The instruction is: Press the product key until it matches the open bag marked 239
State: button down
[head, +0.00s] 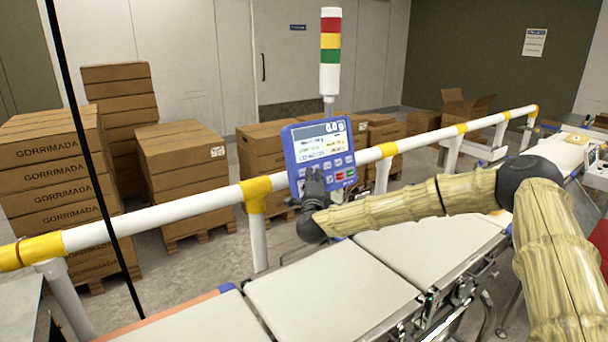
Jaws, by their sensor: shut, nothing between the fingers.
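The blue control panel (291,148) stands on the far side of the belt, below a stack light. Its screen (322,132) reads what looks like 0.0 g at the top, with smaller lines below that I cannot read. Several keys (338,162) show under the screen, among them a green one and a red one. My gripper (314,174) is shut and empty, in front of the panel's lower left part. It hides the keys there, and I cannot tell whether it touches one. I cannot make out a bag marked 239.
A white and yellow guard rail (160,216) runs along the belt's far side. The pale belt sections (330,290) in front are bare. Cartons (180,160) stand on pallets behind the rail. The stack light (330,50) rises above the panel.

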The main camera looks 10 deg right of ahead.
jog(key=shift+w+a+f+b, duration=0.2)
jog(key=shift+w+a+b, duration=0.05)
jog(key=shift+w+b, duration=0.5)
dwell(0.8)
jog(key=shift+s, duration=0.15)
dwell(0.3)
jog(key=shift+s+d+r, duration=0.25)
jog(key=shift+s, duration=0.4)
jog(key=s, duration=0.1)
jog(key=s+d+r, duration=0.1)
jog(key=s, duration=0.2)
jog(key=shift+s+d+r, duration=0.2)
jog(key=shift+s+d, duration=0.1)
jog(key=shift+n, duration=0.3)
dwell(2.8)
